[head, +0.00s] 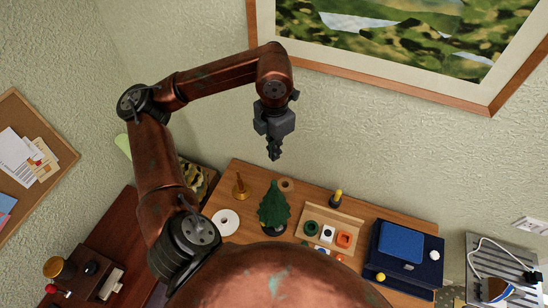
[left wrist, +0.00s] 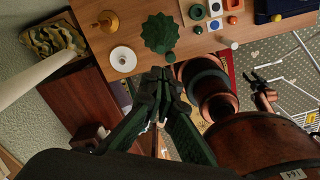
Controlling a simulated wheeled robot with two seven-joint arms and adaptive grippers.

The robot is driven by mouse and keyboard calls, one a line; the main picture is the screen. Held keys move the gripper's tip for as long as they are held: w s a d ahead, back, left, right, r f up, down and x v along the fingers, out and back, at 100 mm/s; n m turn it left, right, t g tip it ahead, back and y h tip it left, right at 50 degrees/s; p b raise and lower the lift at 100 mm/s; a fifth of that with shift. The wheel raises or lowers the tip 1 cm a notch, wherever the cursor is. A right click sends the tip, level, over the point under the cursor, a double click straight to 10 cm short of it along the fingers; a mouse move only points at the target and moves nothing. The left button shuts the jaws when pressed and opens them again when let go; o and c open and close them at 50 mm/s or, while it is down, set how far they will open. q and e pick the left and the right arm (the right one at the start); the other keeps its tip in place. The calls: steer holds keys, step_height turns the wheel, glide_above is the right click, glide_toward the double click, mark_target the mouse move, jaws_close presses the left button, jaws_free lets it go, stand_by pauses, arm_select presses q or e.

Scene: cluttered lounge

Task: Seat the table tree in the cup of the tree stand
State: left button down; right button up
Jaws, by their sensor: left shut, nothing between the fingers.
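The green table tree (head: 273,206) stands upright on the wooden table, and it also shows from above in the left wrist view (left wrist: 158,33).
A white disc (head: 225,222) and a brass bell-like piece (head: 240,187) lie left of the tree. A wooden tray (head: 349,219) with colored pieces and a blue box (head: 400,243) stand to the right. The wall rises close behind the table.

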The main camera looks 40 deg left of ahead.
arm_select(q)
steer(key=f+n, duration=0.1)
steer(key=n, duration=0.2)
steer(key=n+p, duration=0.1)
steer(key=n, duration=1.3)
glide_above(274, 182)
step_height(274, 182, down, 6)
steer(key=shift+f, duration=0.15)
steer(key=shift+f+b, duration=1.45)
steer(key=shift+f, duration=1.55)
steer(key=shift+f+b, duration=0.6)
steer(key=shift+b, duration=0.1)
steer(key=shift+r, duration=0.15)
steer(key=shift+r+p, duration=0.9)
steer(key=shift+r, duration=0.7)
step_height(274, 182, up, 11)
steer(key=shift+r, duration=0.2)
